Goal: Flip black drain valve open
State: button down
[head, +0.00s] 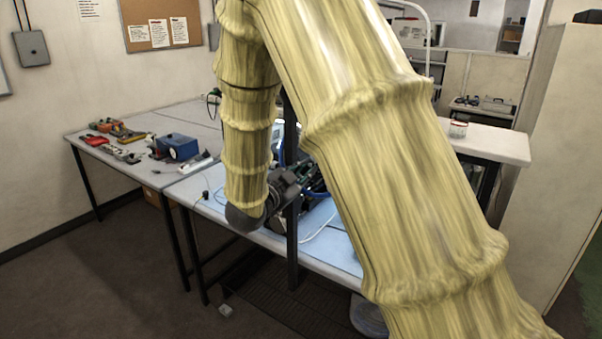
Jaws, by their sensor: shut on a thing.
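My arm, in a pale yellow cover, arches across the head view and bends at a dark wrist low over the blue-topped bench (331,249). My gripper (286,188) is a dark shape beyond the wrist, partly behind a dark upright post (291,230). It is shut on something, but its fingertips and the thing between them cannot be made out. Dark and green equipment (315,178) stands just right of it, mostly hidden by my arm. I cannot pick out the sealed cylinder or the black drain valve there.
A grey table (150,122) at left holds a blue box (177,147), red and yellow tools (104,136) and a power strip (196,164). A white counter (490,141) with a jar (458,129) stands at right, beside a tall pale cabinet (560,130). Floor at front left looks mostly clear.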

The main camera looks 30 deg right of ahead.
jog(key=shift+s+d, duration=0.1)
jog(key=shift+d, duration=0.05)
jog(key=shift+s+d+f+n, duration=0.1)
jog(key=shift+d+n, duration=0.05)
jog(key=shift+n, duration=0.35)
jog(key=shift+s+d+n, duration=0.1)
jog(key=shift+n, duration=0.4)
jog(key=shift+s+d+f+n+p, duration=0.1)
jog(key=shift+s+n+p, duration=0.1)
jog(key=shift+n, duration=0.65)
jog(key=shift+s+d+n+p, duration=0.1)
jog(key=shift+s+n, duration=0.15)
jog(key=shift+n, duration=0.65)
jog(key=shift+s+d+f+n+p, duration=0.1)
jog(key=shift+s+n, duration=0.1)
jog(key=shift+n, duration=0.65)
jog(key=c, duration=1.5)
grip_release()
jog(key=shift+s+d, duration=0.1)
jog(key=shift+o, duration=0.2)
jog(key=v, duration=1.2)
